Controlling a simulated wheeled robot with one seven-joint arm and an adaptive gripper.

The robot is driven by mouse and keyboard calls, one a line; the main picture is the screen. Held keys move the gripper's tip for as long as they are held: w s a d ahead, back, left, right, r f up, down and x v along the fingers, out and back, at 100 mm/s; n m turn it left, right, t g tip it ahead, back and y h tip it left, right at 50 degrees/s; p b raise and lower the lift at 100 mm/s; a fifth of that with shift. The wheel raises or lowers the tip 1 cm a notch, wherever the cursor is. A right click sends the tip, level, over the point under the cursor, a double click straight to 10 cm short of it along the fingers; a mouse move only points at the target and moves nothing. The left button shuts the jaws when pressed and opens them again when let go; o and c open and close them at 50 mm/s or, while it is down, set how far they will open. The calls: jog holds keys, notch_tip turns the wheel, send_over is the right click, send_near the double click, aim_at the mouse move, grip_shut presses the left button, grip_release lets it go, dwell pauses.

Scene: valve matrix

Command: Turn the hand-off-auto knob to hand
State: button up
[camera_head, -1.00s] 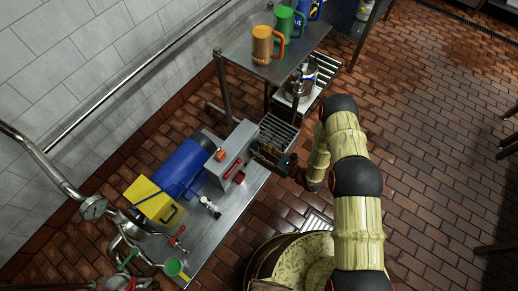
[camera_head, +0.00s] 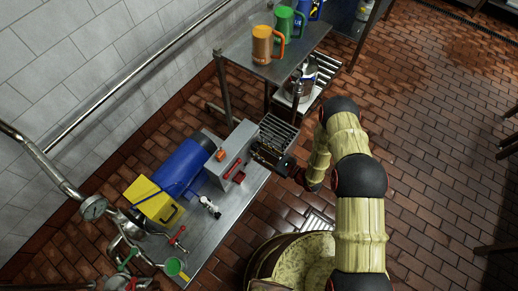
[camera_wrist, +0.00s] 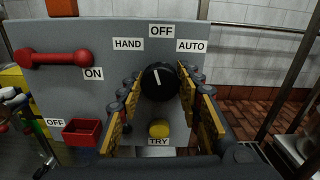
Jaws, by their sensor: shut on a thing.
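The hand-off-auto knob (camera_wrist: 158,82) is a round black knob with a white pointer line on a grey control box (camera_wrist: 215,33). Labels HAND, OFF and AUTO stand above it, left to right. The pointer is nearly upright, tilted slightly left, close to OFF. My gripper (camera_wrist: 159,90) has its yellow-and-black fingers on either side of the knob, shut on it; the exact contact is partly hidden. In the head view my gripper (camera_head: 262,154) reaches the right face of the grey box (camera_head: 232,156), and the knob is hidden there.
A yellow TRY button (camera_wrist: 158,129) sits below the knob between the fingers. A red lever (camera_wrist: 55,58) is at the left of the panel. A blue motor (camera_head: 185,168) stands beside the box, and a shelf table with mugs (camera_head: 262,45) is behind.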

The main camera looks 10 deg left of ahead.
jog(key=n, duration=0.6)
jog(key=shift+s+n, duration=0.1)
jog(key=shift+n, duration=0.2)
dwell(0.4)
jog(key=o, duration=1.1)
jog(key=shift+o, duration=0.3)
jog(key=v, duration=1.2)
